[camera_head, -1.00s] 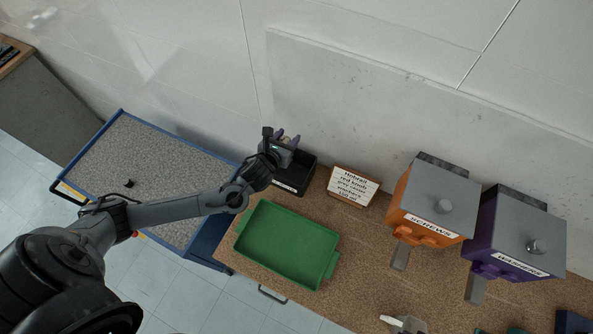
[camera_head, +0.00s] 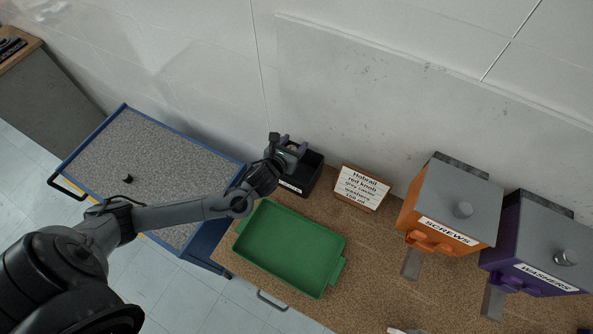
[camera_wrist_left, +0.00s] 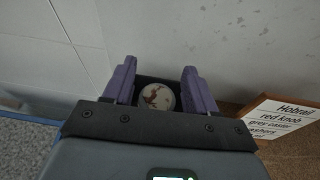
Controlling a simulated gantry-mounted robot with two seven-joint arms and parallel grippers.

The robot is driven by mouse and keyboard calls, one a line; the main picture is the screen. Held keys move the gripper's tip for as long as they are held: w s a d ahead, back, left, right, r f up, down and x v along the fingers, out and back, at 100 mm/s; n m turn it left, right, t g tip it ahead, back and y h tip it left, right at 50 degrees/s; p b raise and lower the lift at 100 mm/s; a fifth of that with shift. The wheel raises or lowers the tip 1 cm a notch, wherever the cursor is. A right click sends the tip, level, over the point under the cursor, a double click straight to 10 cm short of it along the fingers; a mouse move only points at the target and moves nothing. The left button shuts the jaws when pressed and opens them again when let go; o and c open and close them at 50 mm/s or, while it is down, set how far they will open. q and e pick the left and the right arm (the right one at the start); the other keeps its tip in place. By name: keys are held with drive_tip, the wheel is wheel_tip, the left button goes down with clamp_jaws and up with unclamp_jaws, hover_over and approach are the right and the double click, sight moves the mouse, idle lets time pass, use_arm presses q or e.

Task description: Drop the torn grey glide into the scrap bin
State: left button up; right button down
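The black scrap bin (camera_head: 313,178), with a white label on its front, stands at the back of the brown bench against the wall. My left gripper (camera_head: 290,146) is over the bin's back left part. In the left wrist view its two purple fingers (camera_wrist_left: 156,88) are spread apart. A round whitish disc (camera_wrist_left: 157,96) with reddish-brown patches shows between them against the bin's dark inside. It looks like the torn glide, lying below the fingers with gaps at its sides; its exact depth is unclear. My right gripper is not in view.
A green tray (camera_head: 290,247) lies in front of the bin. A lettered sign (camera_head: 361,187) stands right of the bin. The orange screws dispenser (camera_head: 447,207) and purple washers dispenser (camera_head: 535,245) stand farther right. A blue-edged cart (camera_head: 160,165) with a small black piece (camera_head: 128,179) is at left.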

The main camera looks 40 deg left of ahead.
use_arm(q)
drive_tip(key=o, duration=0.3)
drive_tip(key=shift+v, duration=5.4)
drive_tip(key=shift+f, duration=0.1)
drive_tip(key=shift+s, duration=0.1)
